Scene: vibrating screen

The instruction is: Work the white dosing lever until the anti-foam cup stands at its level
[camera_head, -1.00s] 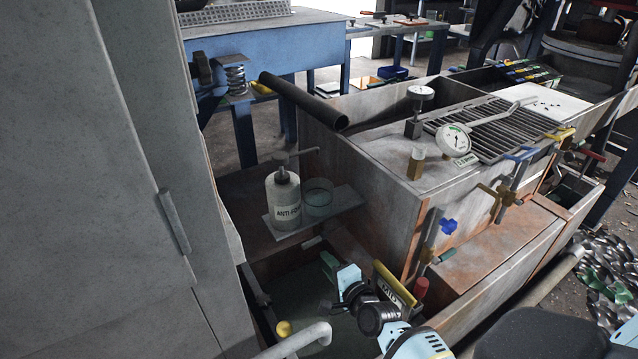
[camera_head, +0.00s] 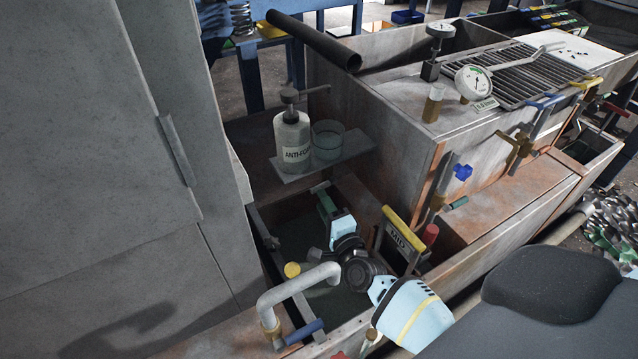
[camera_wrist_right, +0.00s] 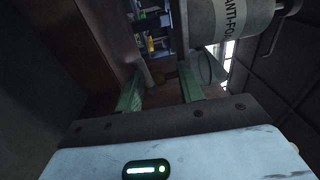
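The white bottle labelled ANTI-FOAM (camera_head: 293,143) stands upright on a small shelf (camera_head: 352,146). Its dark pump head (camera_head: 290,97) has a thin arm reaching right above the clear anti-foam cup (camera_head: 328,138). The cup stands beside the bottle; I cannot make out its fill or a level mark. No lever that is plainly white shows on the bottle. My right gripper (camera_head: 322,195) is below the shelf, apart from bottle and cup. In the right wrist view its green fingers (camera_wrist_right: 160,88) are spread with nothing between them; bottle (camera_wrist_right: 243,18) and cup (camera_wrist_right: 207,66) are beyond. My left gripper is out of view.
A grey bent pipe (camera_head: 295,285) and a yellow-handled SALT-like plate (camera_head: 403,232) flank my right arm over a dark sump (camera_head: 295,235). A tall grey cabinet (camera_head: 120,130) closes the left. A tank with a dial gauge (camera_head: 473,82) and grate (camera_head: 530,75) stands right.

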